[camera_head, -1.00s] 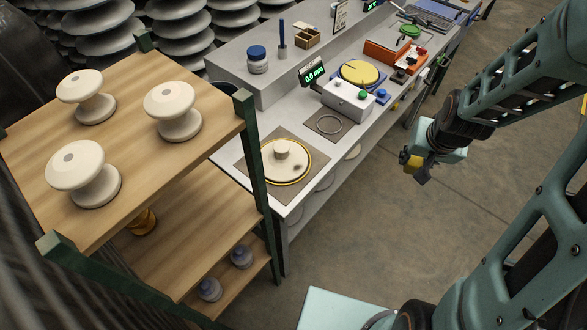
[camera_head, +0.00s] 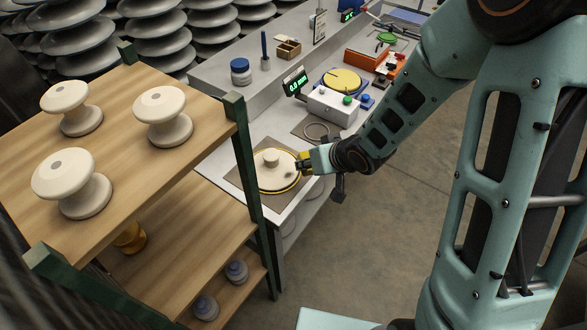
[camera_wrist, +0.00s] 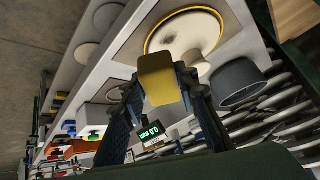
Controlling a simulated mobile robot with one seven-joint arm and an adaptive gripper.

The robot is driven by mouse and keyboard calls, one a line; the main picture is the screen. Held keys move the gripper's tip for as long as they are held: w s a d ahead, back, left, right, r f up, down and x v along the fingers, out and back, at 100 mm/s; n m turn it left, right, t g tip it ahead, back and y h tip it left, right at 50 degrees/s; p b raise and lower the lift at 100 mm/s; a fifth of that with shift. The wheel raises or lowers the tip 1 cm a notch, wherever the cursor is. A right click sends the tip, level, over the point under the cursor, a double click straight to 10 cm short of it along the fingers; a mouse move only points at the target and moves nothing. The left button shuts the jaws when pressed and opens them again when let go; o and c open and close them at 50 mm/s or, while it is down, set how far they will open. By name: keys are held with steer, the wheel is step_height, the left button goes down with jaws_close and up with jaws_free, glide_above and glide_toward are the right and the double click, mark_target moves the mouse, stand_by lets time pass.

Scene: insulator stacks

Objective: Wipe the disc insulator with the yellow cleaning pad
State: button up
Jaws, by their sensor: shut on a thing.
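The disc insulator (camera_head: 265,174) is a cream disc with a raised centre knob and a yellow rim, with a dark smudge on its right side. It lies on a brown mat on the grey workbench, and also shows at the top of the wrist view (camera_wrist: 185,28). My gripper (camera_head: 306,162) is at the disc's right edge, shut on the yellow cleaning pad (camera_wrist: 158,78). In the wrist view the pad is held between the fingertips, just below the disc in the picture. I cannot tell whether the pad touches the disc.
A wooden shelf rack (camera_head: 148,80) with several cream insulators stands at the left, its green post (camera_head: 245,160) close to the disc. Behind the disc are a metal ring (camera_head: 316,131), a white button box (camera_head: 332,105) and a display (camera_head: 295,83).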

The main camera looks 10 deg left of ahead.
steer(key=shift+n+y, duration=0.5)
steer(key=shift+n, duration=0.1)
steer(key=a+f+b, duration=0.4)
steer(key=s+a+f+b, duration=0.1)
steer(key=f, duration=0.1)
steer(key=shift+a+f+b, duration=0.15)
steer(key=shift+a+b, duration=0.25)
steer(key=shift+a+f+b, duration=0.15)
steer(key=shift+f+b, duration=0.3)
steer(key=shift+f, duration=0.05)
steer(key=shift+a+f+b, duration=0.15)
steer(key=shift+f+b, duration=0.3)
steer(key=shift+f, duration=0.05)
